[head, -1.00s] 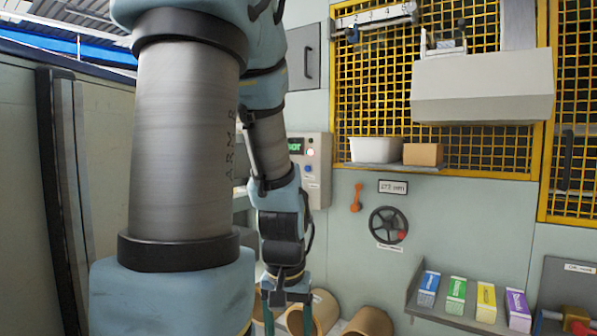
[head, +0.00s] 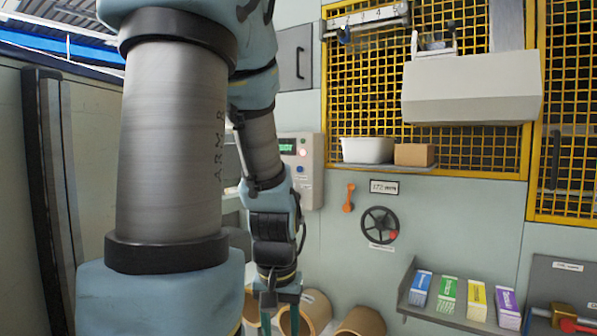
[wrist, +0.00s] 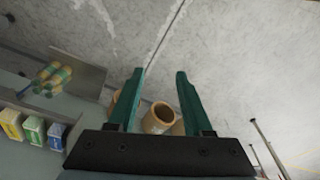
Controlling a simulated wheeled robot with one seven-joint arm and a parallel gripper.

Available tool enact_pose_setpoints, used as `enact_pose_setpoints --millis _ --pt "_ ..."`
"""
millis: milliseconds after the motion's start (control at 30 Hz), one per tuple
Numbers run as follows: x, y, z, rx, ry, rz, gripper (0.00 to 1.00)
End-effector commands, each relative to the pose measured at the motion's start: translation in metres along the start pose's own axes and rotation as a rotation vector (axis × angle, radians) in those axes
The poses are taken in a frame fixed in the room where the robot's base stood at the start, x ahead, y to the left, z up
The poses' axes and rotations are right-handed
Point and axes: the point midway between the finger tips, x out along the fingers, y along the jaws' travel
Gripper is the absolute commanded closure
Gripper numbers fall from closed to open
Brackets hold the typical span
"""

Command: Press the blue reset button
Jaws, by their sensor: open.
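The control panel (head: 311,170) is a pale box on the wall with a lit green display, a lit round light or button and a small blue button (head: 301,169) below it. My arm covers the panel's left part in the head view. My gripper (head: 279,318) points down, below and left of the panel, apart from it. In the wrist view my gripper (wrist: 160,85) has its two green fingers spread, with nothing between them. The panel does not show in the wrist view.
A handwheel (head: 380,225) and an orange lever (head: 349,198) are on the wall right of the panel. A shelf (head: 445,318) holds several coloured cartons. A white bin (head: 368,150) stands on a ledge.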

Motion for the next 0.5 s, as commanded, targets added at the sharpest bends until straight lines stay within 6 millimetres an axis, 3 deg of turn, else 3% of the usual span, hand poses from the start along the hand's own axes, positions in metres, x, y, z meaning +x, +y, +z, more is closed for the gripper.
enact_pose_setpoints --millis 67,400,500 --pt "0.0000 0.0000 0.0000 0.000 0.000 0.000 0.60" --pt "0.0000 0.0000 0.0000 0.000 0.000 0.000 0.98" --pt "0.0000 0.0000 0.0000 0.000 0.000 0.000 1.00"
